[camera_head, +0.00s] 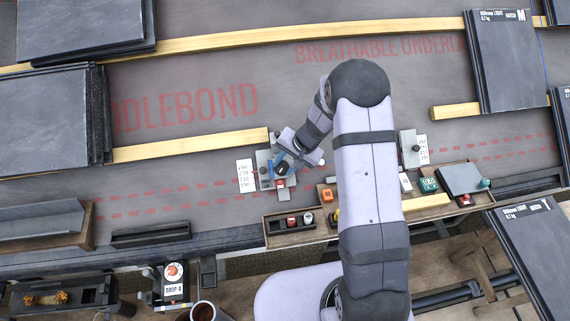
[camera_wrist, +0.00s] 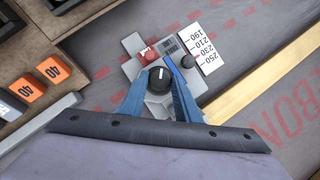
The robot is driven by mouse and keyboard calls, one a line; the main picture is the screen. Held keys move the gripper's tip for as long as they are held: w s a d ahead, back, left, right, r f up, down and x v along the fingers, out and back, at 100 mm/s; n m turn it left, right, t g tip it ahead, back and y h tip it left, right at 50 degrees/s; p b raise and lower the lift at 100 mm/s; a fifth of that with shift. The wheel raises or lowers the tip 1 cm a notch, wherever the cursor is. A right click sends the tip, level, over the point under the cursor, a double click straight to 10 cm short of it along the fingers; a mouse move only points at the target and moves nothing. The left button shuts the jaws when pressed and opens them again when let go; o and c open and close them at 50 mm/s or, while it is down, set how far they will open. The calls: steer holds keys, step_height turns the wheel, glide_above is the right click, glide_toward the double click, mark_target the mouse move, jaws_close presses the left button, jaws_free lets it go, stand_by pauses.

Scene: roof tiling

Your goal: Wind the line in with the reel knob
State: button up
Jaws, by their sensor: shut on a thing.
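The reel knob (camera_wrist: 160,75), black and round with a white mark, sits on a grey plate-like device (camera_wrist: 132,43) on the underlay. My gripper (camera_wrist: 159,84) has its blue fingers on either side of this knob and is shut on it. A red part (camera_wrist: 148,53) and a smaller black knob (camera_wrist: 187,61) are on the device. A white scale card (camera_wrist: 204,53) lies beside it. I cannot make out the line itself.
A second grey device (camera_head: 408,140) with a knob and a card stands to the right. A wooden tray (camera_head: 278,241) with small coloured parts is just below my gripper. Wooden battens (camera_head: 190,147) and slate stacks (camera_head: 50,118) border the grey underlay.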

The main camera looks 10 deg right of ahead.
steer(key=shift+f+b, duration=0.2)
steer(key=shift+b, duration=0.4)
steer(key=shift+m+b, duration=0.3)
steer(key=shift+b, duration=0.2)
steer(key=shift+r+m+y+b, duration=0.15)
steer(key=shift+m+y+b, duration=0.2)
steer(key=shift+b, duration=0.2)
steer(key=o, duration=1)
steer(key=shift+d+r, duration=0.1)
steer(key=v, duration=0.3)
steer(key=p+v, duration=0.1)
steer(key=v, duration=0.3)
steer(key=shift+s, duration=0.25)
